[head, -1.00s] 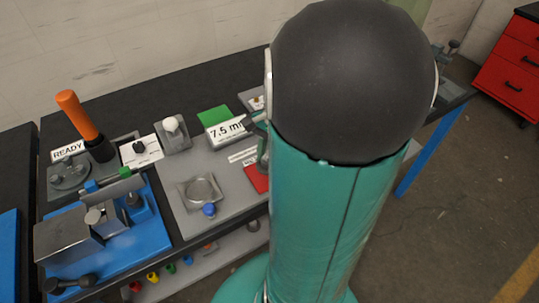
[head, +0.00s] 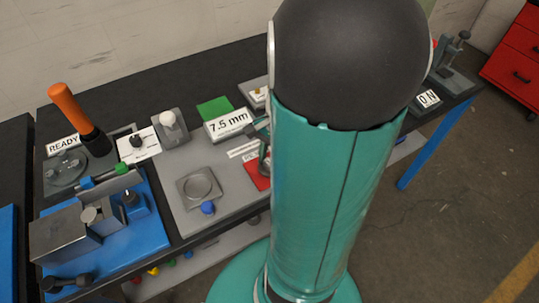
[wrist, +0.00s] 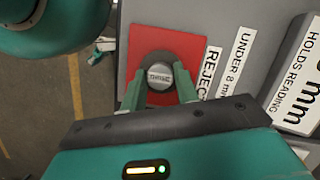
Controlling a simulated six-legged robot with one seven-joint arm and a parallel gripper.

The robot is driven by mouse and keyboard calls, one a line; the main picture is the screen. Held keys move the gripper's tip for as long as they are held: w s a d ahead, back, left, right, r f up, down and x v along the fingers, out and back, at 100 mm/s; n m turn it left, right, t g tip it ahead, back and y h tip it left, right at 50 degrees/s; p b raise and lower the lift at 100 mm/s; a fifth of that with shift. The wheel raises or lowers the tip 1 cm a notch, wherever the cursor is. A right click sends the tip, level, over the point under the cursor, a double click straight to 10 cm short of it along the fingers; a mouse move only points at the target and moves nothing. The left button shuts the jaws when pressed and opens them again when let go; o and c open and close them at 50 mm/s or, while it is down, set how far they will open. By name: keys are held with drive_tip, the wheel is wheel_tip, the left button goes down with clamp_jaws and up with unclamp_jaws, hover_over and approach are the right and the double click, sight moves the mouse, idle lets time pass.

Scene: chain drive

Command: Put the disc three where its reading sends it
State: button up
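The disc three (wrist: 159,74), a round grey piece with small dark lettering, shows in the wrist view over the red square (wrist: 190,46). My gripper (wrist: 160,83) has one finger on each side of it, and both fingertips appear to touch its sides. Whether the disc rests on the red square or hangs just above it cannot be told. Labels beside the square read "REJECT" and "UNDER 8 mm". In the head view the gauge display (head: 229,124) reads 7.5 mm. The round metal seat (head: 200,187) in front of it is empty. My arm hides most of the gripper and the disc there.
A green square (head: 214,107) lies behind the display. A blue fixture (head: 150,230), an orange-handled tool (head: 75,110) and a "READY" sign (head: 62,144) stand at the left. A stand (head: 455,62) is at the bench's far right.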

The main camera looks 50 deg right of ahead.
drive_tip(key=o, duration=0.3)
drive_tip(key=v, duration=1.2)
drive_tip(key=a+r+n+t+h, duration=0.1)
drive_tip(key=a+r+n+t, duration=0.1)
drive_tip(key=a+n, duration=0.3)
drive_tip(key=a+r+n+t+h, duration=0.1)
drive_tip(key=a+r+n+t, duration=0.1)
drive_tip(key=a+n, duration=0.4)
drive_tip(key=w+a+r+n+t+h, duration=0.1)
drive_tip(key=a+n, duration=0.4)
drive_tip(key=a, duration=0.6)
drive_tip(key=shift+a+r+n+t, duration=0.2)
drive_tip(key=shift+r+t, duration=0.05)
drive_tip(key=shift+r, duration=0.15)
drive_tip(key=shift+a+r+n+t, duration=0.15)
drive_tip(key=shift+r+n+t, duration=0.1)
drive_tip(key=shift+r, duration=0.1)
